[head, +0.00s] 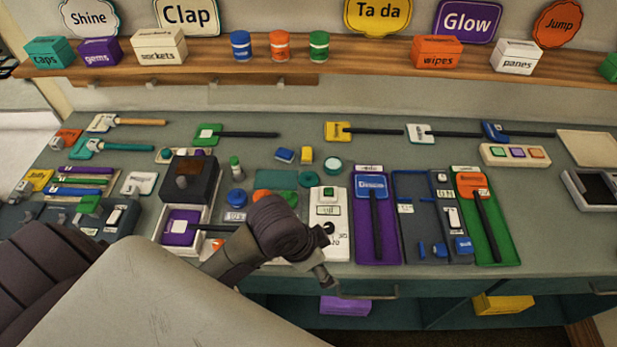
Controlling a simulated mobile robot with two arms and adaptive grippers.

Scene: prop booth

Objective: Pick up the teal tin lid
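A round teal piece with a pale top (333,165) lies on the grey-green counter, right of the middle. It could be the teal tin lid, but it is too small to be sure. A darker teal disc (305,179) lies just in front and to the left of it. My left arm comes in from the lower left. Its gripper (324,277) hangs at the counter's front edge, well in front of both pieces and apart from them. Its fingers are too small and dark to tell open from shut. My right gripper is not in view.
A white device with buttons (333,222) stands between my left gripper and the teal pieces. A purple tray (376,245) and a green tray (503,247) lie to the right. A dark box (190,180) and a blue round lid (237,198) are left. A wooden shelf (355,73) runs behind.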

